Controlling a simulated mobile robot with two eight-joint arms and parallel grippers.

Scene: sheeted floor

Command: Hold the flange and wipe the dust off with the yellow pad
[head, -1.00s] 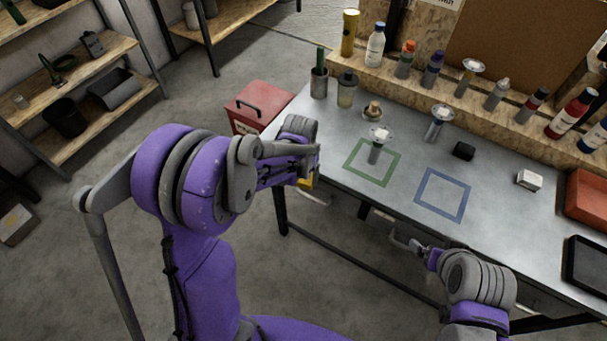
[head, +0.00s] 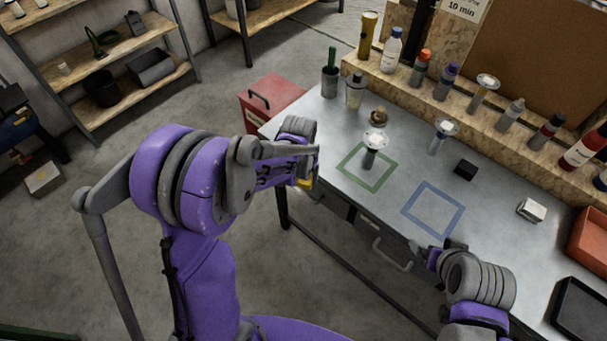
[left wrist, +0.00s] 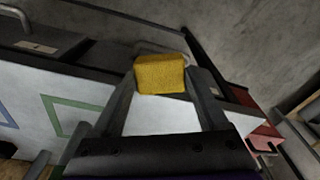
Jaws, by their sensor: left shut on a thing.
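My left gripper (head: 310,172) is shut on the yellow pad (left wrist: 160,74), which sits between its fingertips in the left wrist view. In the head view only a yellow sliver (head: 308,184) of the pad shows beside the gripper, near the bench's left front edge. A flange (head: 371,157) with a grey stem and wide pale top stands upright in the green square (head: 351,181). A similar flange (head: 437,144) stands behind and right, outside the squares. Dust cannot be made out clearly. My right gripper (head: 421,249) is by the bench's front edge, and its jaws are too small to read.
A blue square (head: 408,207) on the bench (head: 330,130) is empty. A black block (head: 465,170), a white block (head: 531,210), an orange bin (head: 590,245) and a dark tray (head: 580,310) lie to the right. Bottles and another flange (head: 480,96) stand on the back ledge.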

